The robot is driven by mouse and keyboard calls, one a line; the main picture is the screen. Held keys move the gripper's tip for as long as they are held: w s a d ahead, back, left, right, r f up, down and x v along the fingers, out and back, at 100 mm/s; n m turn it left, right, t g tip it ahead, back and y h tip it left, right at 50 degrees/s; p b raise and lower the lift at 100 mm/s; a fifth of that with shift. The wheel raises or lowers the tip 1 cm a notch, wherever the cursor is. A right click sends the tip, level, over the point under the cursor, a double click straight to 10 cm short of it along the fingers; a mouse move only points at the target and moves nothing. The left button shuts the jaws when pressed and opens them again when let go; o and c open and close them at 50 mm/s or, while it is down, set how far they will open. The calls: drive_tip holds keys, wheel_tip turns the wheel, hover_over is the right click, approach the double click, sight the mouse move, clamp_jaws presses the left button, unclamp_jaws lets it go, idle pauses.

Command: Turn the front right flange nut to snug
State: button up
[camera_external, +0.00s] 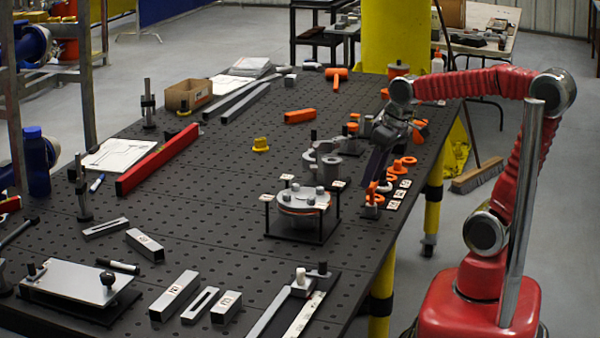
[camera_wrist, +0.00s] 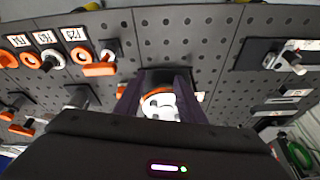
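The round silver flange (camera_external: 303,203), with an orange gasket edge, sits on a black stand near the table's right side. Several bolts or nuts stand on its top; a nut (camera_external: 320,191) shows at its right, but I cannot tell how tight any is. The gripper body hides the flange's lower part there.
Orange rings and clamps with small numbered cards (camera_external: 399,194) lie at the right table edge. A grey cylindrical fixture (camera_external: 329,165) stands behind the flange. A clamp fixture (camera_external: 299,285) lies in front. The perforated tabletop left of the flange (camera_external: 215,210) is clear.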

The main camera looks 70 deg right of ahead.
drive_tip(key=s+a+n+t, duration=0.1)
drive_tip(key=s+a+n, duration=0.1)
drive_tip(key=s+a, duration=0.4)
drive_tip(key=shift+s+a+f+t, duration=0.15)
drive_tip(key=shift+a+t, duration=0.25)
drive_tip(key=shift+a, duration=0.55)
idle(2.3)
